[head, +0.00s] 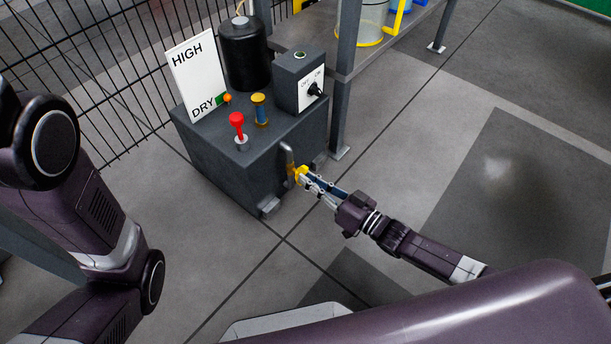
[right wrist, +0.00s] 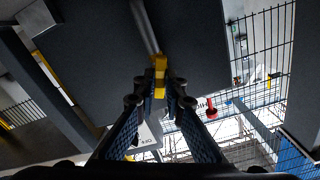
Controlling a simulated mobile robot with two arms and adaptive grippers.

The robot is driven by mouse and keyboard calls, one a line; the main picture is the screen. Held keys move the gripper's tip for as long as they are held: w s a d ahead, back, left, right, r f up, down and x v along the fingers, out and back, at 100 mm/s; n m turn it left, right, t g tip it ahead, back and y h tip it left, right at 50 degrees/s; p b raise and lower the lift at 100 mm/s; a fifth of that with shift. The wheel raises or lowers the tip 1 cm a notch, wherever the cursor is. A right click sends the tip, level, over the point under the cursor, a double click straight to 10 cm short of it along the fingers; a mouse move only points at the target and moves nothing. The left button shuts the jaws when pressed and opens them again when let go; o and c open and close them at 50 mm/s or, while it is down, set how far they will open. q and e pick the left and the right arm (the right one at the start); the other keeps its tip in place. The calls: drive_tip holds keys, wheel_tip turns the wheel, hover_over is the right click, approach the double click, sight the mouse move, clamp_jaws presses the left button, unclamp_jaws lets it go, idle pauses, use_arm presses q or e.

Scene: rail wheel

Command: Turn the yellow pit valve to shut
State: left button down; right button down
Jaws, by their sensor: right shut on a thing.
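The yellow pit valve (head: 292,170) is on the front right side of a dark grey box, by a grey metal pipe (head: 288,154). My right gripper (head: 304,177) reaches in from the right and is shut on the yellow valve handle. In the right wrist view the yellow handle (right wrist: 160,66) stands between the two fingertips (right wrist: 160,88), in line with the pipe (right wrist: 145,27). The fingers hide part of the valve. My left arm shows at the left of the head view, but its gripper is out of view.
The grey box (head: 215,165) carries a HIGH/DRY sign (head: 194,70), a black cylinder (head: 245,55), a red-topped lever (head: 238,125) and a switch box (head: 297,80) with a black knob. A grey post (head: 340,115) stands right of it. Floor at right is clear.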

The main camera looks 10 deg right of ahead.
drive_tip(key=m, duration=0.4)
drive_tip(key=shift+m, duration=0.3)
drive_tip(key=m, duration=0.4)
drive_tip(key=shift+m, duration=0.3)
drive_tip(key=m, duration=0.4)
drive_tip(key=c, duration=1.9)
unclamp_jaws()
